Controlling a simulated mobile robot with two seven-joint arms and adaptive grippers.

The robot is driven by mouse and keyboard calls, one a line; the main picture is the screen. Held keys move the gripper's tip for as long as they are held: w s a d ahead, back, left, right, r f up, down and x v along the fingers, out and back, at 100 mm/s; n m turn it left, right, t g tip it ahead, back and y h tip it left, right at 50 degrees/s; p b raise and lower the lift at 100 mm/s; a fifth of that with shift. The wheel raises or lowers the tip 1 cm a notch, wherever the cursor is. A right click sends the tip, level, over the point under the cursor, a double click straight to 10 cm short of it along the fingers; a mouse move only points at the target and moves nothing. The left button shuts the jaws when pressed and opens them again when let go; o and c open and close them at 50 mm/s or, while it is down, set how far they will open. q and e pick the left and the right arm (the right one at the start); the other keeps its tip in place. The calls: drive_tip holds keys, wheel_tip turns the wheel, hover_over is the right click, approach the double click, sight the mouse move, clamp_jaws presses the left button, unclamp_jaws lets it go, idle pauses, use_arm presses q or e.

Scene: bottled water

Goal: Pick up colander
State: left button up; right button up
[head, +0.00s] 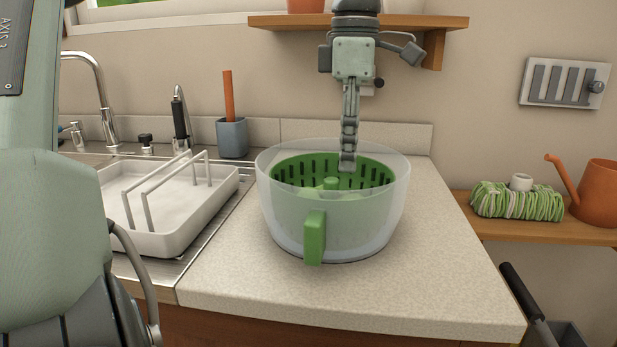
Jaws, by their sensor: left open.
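The colander (332,172) is a green slotted basket with a knob in its middle. It sits inside a clear bowl (270,213) with a green handle (314,237) at the front, on the countertop. My left gripper (347,167) points straight down from above, over the far right part of the colander. It is open but seen edge-on, so the gap between its fingers does not show. The fingertips overlap the colander's back wall in the picture. I cannot tell whether they touch it. My right gripper is not in view.
A white dish rack (165,213) and sink taps (92,95) stand left of the bowl. A blue-grey cup (232,138) stands behind. A wooden shelf (440,23) hangs above. The countertop (440,260) is clear to the right, up to its edge.

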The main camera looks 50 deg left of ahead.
sight(334, 179)
use_arm(q)
drive_tip(key=shift+s+a+f+m+g+y, duration=0.15)
drive_tip(key=shift+s+a+m+g+y, duration=0.15)
drive_tip(key=shift+s+a+g+y, duration=0.15)
drive_tip(key=shift+a+f, duration=0.2)
drive_tip(key=shift+f, duration=0.05)
drive_tip(key=f, duration=0.7)
drive_tip(key=shift+s+a+f+p, duration=0.15)
drive_tip(key=shift+s+a+p, duration=0.15)
drive_tip(key=shift+p, duration=0.05)
clamp_jaws()
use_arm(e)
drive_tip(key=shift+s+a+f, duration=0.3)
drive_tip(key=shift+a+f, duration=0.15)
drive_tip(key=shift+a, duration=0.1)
